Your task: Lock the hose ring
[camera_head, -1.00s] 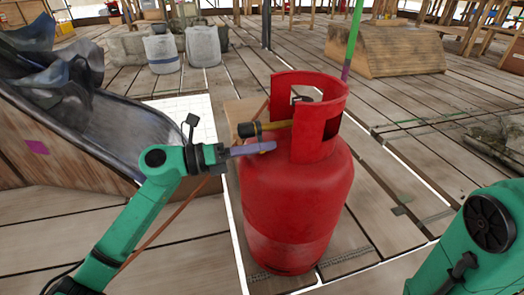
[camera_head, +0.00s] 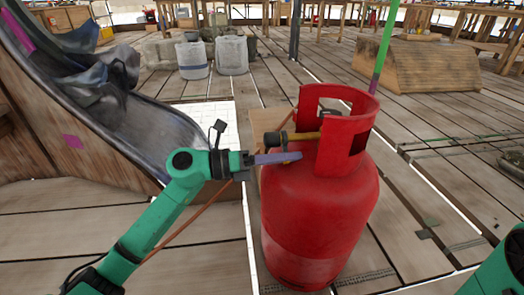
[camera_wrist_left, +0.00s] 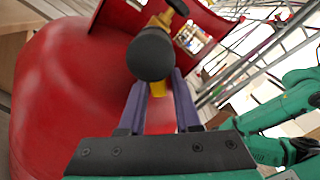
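A red gas cylinder (camera_head: 318,225) stands upright on the plank floor, with a cut-out collar around its top. A yellow fitting with a dark round end (camera_head: 274,139) lies across the top at the collar; in the left wrist view the dark end (camera_wrist_left: 151,54) is close, with yellow parts behind it. I cannot clearly make out the hose ring. An orange hose (camera_head: 197,212) passes behind my left arm towards the fitting. My left gripper (camera_head: 296,157) is just below the dark end, purple fingers apart, with a yellow part (camera_wrist_left: 158,89) showing between them. My right gripper is out of view.
A dark slide-like chute (camera_head: 150,130) with wooden sides stands at the left. Pale canisters (camera_head: 232,58) stand at the back. A wooden ramp block (camera_head: 415,70) and a green and purple pole (camera_head: 383,45) are behind right. Planks right of the cylinder are mostly clear.

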